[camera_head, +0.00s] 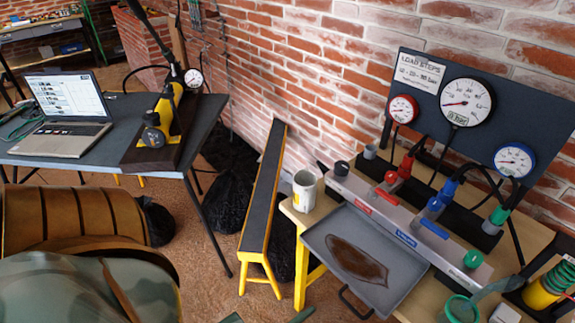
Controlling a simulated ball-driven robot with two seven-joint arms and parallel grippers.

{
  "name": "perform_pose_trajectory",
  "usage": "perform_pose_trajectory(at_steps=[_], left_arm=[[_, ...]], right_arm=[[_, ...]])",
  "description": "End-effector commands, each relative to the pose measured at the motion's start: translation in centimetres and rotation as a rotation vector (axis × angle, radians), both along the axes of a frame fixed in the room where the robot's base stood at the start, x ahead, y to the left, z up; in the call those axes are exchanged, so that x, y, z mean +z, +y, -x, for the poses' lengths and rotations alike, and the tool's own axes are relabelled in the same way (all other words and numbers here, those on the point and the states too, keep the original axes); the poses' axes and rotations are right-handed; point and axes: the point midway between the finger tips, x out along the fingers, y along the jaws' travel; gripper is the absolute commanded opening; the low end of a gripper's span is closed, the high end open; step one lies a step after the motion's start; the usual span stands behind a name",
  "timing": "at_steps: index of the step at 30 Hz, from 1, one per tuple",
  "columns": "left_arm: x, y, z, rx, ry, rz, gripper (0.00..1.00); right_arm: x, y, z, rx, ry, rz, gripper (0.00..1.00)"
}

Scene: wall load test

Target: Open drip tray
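The drip tray (318,238) is a shallow grey tray with a brown oily stain on its floor. It sits at the front of the wooden test bench (530,228), below a metal manifold block (385,213), and sticks out past the bench's front left edge. A dark bar handle (352,303) shows at its near side. I cannot tell how far the tray is pulled out. Neither of my grippers can be made out. Small dark green pieces at the bottom edge are cut off, and I cannot tell what they are.
Red, blue and green valves line the manifold under a gauge panel (425,72). A narrow yellow-legged bench (264,190) stands to the left. A laptop (68,112) sits on a dark table (200,118).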

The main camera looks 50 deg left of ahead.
Motion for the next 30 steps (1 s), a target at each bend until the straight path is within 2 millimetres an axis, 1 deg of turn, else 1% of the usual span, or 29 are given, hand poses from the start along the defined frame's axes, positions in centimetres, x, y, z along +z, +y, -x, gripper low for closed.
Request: perform_pose_trajectory(at_steps=[1,6,9,12,17,30], left_arm=[[0.1,0.0,1.6,-0.002,0.004,-0.001,0.88],[0.0,0.1,5.8,-0.002,0.004,0.0,0.88],[0.0,0.2,7.6,-0.002,0.004,0.0,0.88],[-0.1,0.2,8.8,-0.002,0.003,0.0,0.88],[0.0,0.2,9.5,-0.002,0.001,0.0,0.88],[0.0,0.2,9.5,-0.001,0.001,0.0,0.88]], right_arm=[[0.3,0.0,-0.1,0.0,-0.002,0.0,0.36],[0.5,0.0,-0.2,0.0,-0.004,0.0,0.36],[0.5,0.0,-0.2,0.0,-0.004,0.001,0.36],[0.6,0.0,-0.2,0.0,-0.004,0.001,0.36],[0.6,0.0,-0.2,0.0,-0.004,0.001,0.36],[0.6,0.0,-0.2,0.0,-0.004,0.001,0.36]])
